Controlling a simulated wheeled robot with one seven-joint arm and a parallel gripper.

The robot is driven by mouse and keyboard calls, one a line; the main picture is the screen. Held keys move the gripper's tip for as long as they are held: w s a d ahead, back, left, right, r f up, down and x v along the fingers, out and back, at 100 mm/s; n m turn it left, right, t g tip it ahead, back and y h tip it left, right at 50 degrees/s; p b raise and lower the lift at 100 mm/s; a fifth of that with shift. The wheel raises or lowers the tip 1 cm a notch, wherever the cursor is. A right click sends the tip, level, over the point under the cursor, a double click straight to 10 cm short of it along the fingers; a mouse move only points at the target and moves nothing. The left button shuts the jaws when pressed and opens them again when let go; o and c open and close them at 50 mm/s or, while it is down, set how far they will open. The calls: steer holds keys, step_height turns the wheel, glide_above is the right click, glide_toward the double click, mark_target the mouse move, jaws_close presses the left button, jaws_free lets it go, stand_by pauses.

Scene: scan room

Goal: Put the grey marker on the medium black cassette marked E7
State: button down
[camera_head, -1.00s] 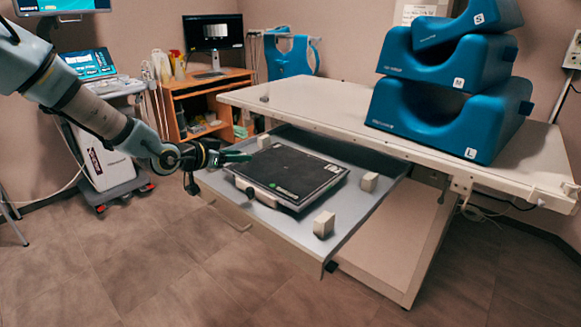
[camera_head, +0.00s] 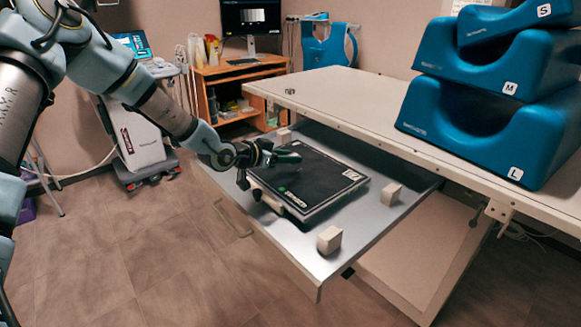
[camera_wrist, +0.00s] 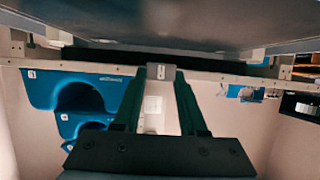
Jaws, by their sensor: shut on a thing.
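A black cassette (camera_head: 305,182) lies flat on the pulled-out grey tray, with a white label (camera_head: 351,174) at its right corner; its lettering is too small to read surely. My gripper (camera_head: 290,157), with dark green fingers, is over the cassette's far left part; I cannot tell whether what it holds touches the cassette. In the wrist view my gripper (camera_wrist: 160,75) is shut on a small light grey piece (camera_wrist: 160,72), which looks like the grey marker. The fingers hide this piece in the head view.
The metal tray (camera_head: 365,215) carries pale blocks (camera_head: 329,240) (camera_head: 391,194) around the cassette. The white table top (camera_head: 350,98) stands above and behind it, with a small grey object (camera_head: 290,91) on it. Blue cushions (camera_head: 475,125) are stacked at right. A wooden desk (camera_head: 235,75) stands behind.

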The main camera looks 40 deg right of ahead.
mark_target(289, 175)
steer(key=shift+f+p, duration=0.35)
steer(key=shift+f, duration=1.65)
steer(key=shift+f, duration=0.2)
steer(key=shift+c, duration=2.3)
jaws_free()
steer(key=shift+r, duration=0.1)
